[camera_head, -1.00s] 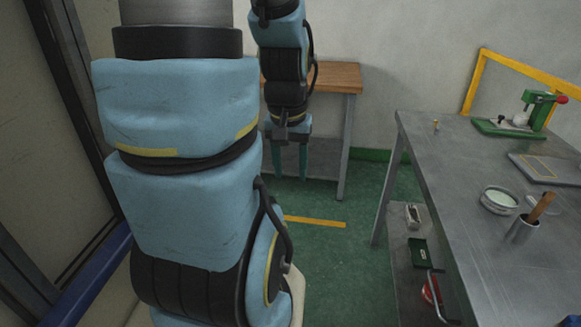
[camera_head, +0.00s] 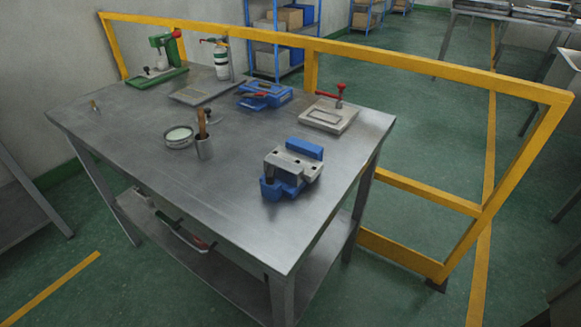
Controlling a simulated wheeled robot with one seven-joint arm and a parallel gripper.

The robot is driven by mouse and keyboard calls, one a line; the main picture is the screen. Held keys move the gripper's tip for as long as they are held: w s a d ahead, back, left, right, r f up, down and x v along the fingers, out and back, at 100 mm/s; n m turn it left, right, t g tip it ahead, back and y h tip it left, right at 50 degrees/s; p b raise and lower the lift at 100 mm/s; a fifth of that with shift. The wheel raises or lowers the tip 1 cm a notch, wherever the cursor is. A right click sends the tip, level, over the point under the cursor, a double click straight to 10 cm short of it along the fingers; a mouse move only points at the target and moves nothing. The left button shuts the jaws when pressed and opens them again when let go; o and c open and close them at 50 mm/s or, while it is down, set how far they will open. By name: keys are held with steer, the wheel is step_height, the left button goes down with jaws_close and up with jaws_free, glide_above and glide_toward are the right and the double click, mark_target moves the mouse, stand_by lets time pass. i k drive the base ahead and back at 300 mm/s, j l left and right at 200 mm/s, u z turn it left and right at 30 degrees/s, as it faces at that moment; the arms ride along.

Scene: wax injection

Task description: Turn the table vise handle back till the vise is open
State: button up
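The table vise (camera_head: 290,172) stands on the near right part of the grey metal table (camera_head: 215,195). It has a blue body and light grey jaw parts, with a blue block at its back right. I cannot make out its handle, and I cannot tell how wide the jaws stand. My gripper and arm are not in view now.
A yellow rail (camera_head: 400,70) runs behind.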

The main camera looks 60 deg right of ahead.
mark_target(271, 172)
steer(key=k+z, duration=0.5)
steer(key=k+l+z, duration=0.1)
steer(key=k+z, duration=0.15)
steer(key=z, duration=0.2)
